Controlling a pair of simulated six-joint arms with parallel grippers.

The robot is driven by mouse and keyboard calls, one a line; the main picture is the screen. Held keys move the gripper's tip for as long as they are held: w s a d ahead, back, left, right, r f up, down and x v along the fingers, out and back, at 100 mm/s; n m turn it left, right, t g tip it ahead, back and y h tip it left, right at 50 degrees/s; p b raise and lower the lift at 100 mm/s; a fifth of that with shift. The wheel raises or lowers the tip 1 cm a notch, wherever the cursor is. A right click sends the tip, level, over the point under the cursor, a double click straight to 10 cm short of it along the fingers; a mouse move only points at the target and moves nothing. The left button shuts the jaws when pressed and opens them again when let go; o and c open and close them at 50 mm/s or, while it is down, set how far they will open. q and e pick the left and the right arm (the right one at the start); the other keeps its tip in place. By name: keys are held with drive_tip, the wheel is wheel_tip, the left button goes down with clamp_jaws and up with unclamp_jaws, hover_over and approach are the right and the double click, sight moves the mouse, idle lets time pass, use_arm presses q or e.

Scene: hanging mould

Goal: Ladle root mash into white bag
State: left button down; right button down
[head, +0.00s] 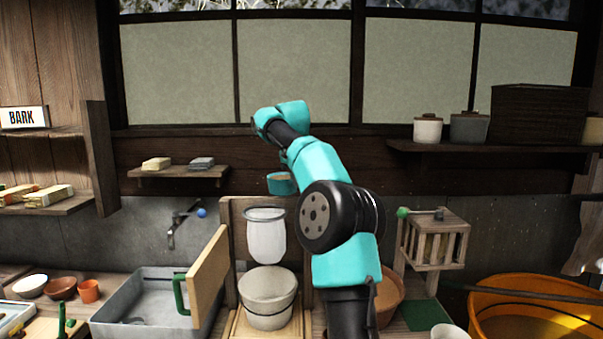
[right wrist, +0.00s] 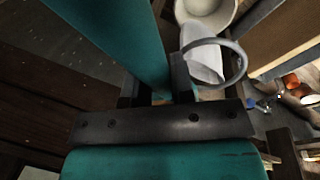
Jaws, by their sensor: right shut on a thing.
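The white bag (head: 266,240) hangs open from a ring in the wooden frame, above a pale bucket (head: 267,300). The bag also shows in the right wrist view (right wrist: 202,62), below its grey ring. My right gripper (right wrist: 155,98) is shut, seemingly on the ladle. My left gripper is out of view.
A tan board (head: 208,277) with a green handle stands left of the bag frame, beside a grey basin (head: 150,300). A slatted wooden box (head: 436,243) and an orange tub (head: 535,308) are at right. Small bowls stand at far left.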

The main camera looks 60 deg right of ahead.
drive_tip(key=shift+s+f, duration=0.1)
drive_tip(key=shift+f, duration=0.25)
drive_tip(key=h, duration=0.1)
drive_tip(key=r+g+h, duration=0.1)
drive_tip(key=a+h, duration=0.1)
drive_tip(key=shift+w+r+g, duration=0.15)
drive_tip(key=shift+w+g, duration=0.1)
drive_tip(key=shift+g, duration=0.05)
drive_tip(key=w+a+f+g+h, duration=0.2)
drive_tip(key=a+g+h, duration=0.3)
drive_tip(key=h, duration=0.9)
drive_tip(key=shift+w+a+f, duration=0.2)
drive_tip(key=shift+a+f, duration=0.05)
drive_tip(key=shift+f, duration=0.65)
drive_tip(key=shift+r, duration=0.1)
drive_tip(key=shift+s+d+r+t+y, duration=0.15)
drive_tip(key=shift+d+r+y, duration=0.15)
drive_tip(key=shift+y, duration=0.25)
drive_tip(key=shift+s+d+r+t+y, duration=0.1)
drive_tip(key=shift+d+r+t+y, duration=0.05)
drive_tip(key=shift+r+y, duration=0.35)
